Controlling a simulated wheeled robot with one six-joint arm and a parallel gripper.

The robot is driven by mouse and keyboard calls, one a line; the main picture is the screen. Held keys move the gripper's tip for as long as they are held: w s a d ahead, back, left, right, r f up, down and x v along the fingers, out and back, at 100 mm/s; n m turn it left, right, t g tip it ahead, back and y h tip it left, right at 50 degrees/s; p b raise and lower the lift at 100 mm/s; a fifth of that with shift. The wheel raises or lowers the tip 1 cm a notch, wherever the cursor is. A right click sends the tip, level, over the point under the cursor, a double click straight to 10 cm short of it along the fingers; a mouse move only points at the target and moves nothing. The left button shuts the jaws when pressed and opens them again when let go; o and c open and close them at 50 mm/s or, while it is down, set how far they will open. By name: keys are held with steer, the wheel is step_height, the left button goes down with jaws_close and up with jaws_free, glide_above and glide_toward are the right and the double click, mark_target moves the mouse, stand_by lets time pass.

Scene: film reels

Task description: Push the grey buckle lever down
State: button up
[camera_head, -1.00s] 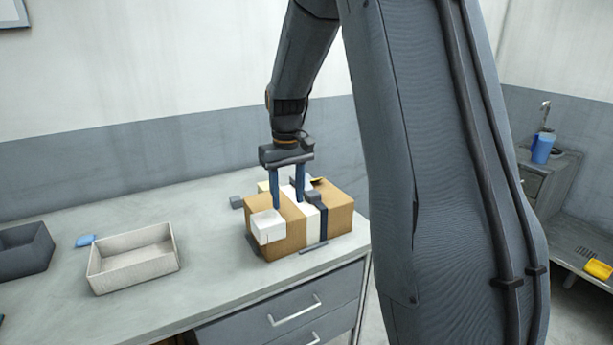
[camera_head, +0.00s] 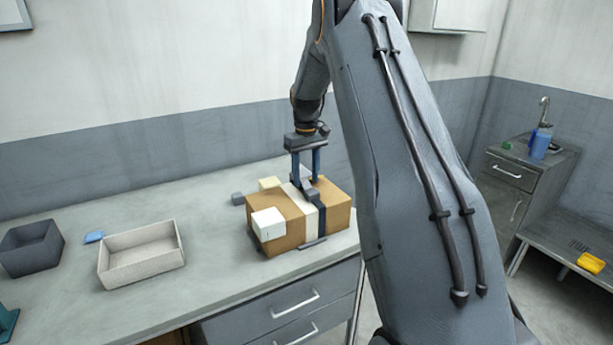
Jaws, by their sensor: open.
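A brown cardboard box (camera_head: 338,213) lies on the workbench, with a white band (camera_head: 311,225) and a dark strap (camera_head: 322,220) running over it side by side. A dark grey buckle block (camera_head: 313,195) sits on the strap near the top front edge. A lighter grey piece behind it, between my fingers, looks like the buckle lever (camera_head: 305,184); its angle is hard to make out. My gripper (camera_head: 306,180) is open and points down over the top of the box, its two blue fingers around or just behind that piece. I cannot tell whether they touch it.
A pale tray (camera_head: 142,270), a dark bin (camera_head: 31,247) and a blue item (camera_head: 93,237) stand farther left.

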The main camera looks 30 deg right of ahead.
steer(key=shift+f, duration=0.7)
steer(key=c, duration=1.1)
steer(key=shift+o, duration=0.2)
steer(key=shift+w+f+g+b, duration=0.35)
steer(key=shift+g+b, duration=0.45)
steer(key=shift+b, duration=0.15)
steer(key=g+b, duration=0.1)
steer(key=b, duration=0.1)
steer(key=shift+w+f+g+b, duration=0.25)
steer(key=shift+g+b, duration=0.1)
steer(key=shift+g, duration=0.05)
steer(key=shift+g+b, duration=0.5)
steer(key=shift+b, duration=0.4)
steer(key=shift+r, duration=0.2)
